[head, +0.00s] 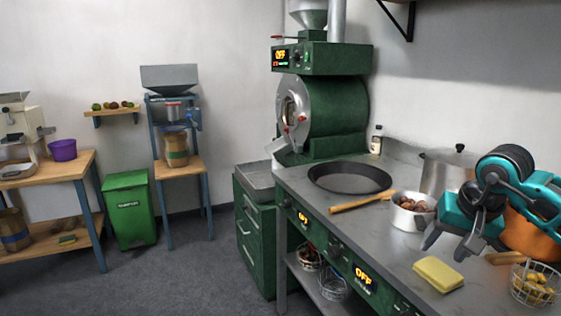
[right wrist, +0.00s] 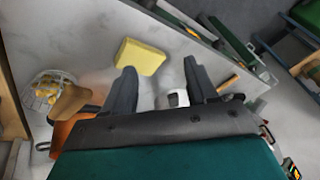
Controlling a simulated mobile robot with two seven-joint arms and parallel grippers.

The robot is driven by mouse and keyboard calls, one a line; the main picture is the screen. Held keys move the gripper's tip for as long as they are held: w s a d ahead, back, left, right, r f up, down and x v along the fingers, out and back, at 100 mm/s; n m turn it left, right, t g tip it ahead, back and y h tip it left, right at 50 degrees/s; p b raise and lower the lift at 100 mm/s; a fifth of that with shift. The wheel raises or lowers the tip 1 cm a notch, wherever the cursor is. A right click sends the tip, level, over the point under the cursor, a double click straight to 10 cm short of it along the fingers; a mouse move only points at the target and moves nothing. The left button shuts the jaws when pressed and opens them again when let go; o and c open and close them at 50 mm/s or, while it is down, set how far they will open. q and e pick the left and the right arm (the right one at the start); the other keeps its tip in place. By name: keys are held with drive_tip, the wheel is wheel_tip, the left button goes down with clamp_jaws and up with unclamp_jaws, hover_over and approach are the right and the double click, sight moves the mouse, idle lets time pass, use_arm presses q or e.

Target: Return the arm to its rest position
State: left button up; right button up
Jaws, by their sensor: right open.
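My right gripper (head: 455,243) shows at the right of the head view, above the steel counter (head: 300,186). Its two grey fingers are apart with nothing between them. In the right wrist view the open right gripper (right wrist: 162,85) points down over the counter (right wrist: 85,55). The yellow sponge (head: 438,274) lies on the counter just below the fingers and also shows in the right wrist view (right wrist: 139,56). My left gripper is not in view.
Around my right arm stand a pot of chestnuts (head: 408,222), a tall lidded pot (head: 440,175), an orange pot (head: 530,238) partly hidden, and a wire basket (head: 534,290). A wide black pan (head: 350,177) and wooden spoon (head: 362,202) lie farther back. The floor (head: 185,275) at left is clear.

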drive_tip(key=a+f+m+g+y, duration=0.15)
drive_tip(key=a+f+y, duration=0.35)
drive_tip(key=a, duration=0.6)
drive_tip(key=s+a+r+m+t+y+p, duration=0.1)
drive_tip(key=s+a+m+t+y, duration=0.2)
drive_tip(key=a+m+y, duration=0.55)
drive_tip(key=s+a+r+m+t+y, duration=0.15)
drive_tip(key=s+a+m+y, duration=0.35)
drive_tip(key=m, duration=0.7)
drive_tip(key=d+f+m+t+h, duration=0.3)
drive_tip(key=f+m+t+h, duration=0.25)
drive_tip(key=m, duration=0.95)
drive_tip(key=d+f+m+t+h, duration=0.35)
drive_tip(key=f+m+h, duration=0.35)
drive_tip(key=m, duration=0.7)
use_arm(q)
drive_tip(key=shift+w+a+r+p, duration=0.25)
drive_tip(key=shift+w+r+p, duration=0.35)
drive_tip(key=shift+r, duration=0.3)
use_arm(e)
drive_tip(key=s+d+f+m+g+h, duration=0.2)
drive_tip(key=s+f+m+g+h, duration=0.2)
drive_tip(key=s+f+m, duration=0.7)
drive_tip(key=shift+s+d+f+m+g, duration=0.35)
drive_tip(key=shift+f+m+g, duration=0.45)
drive_tip(key=shift+m, duration=0.4)
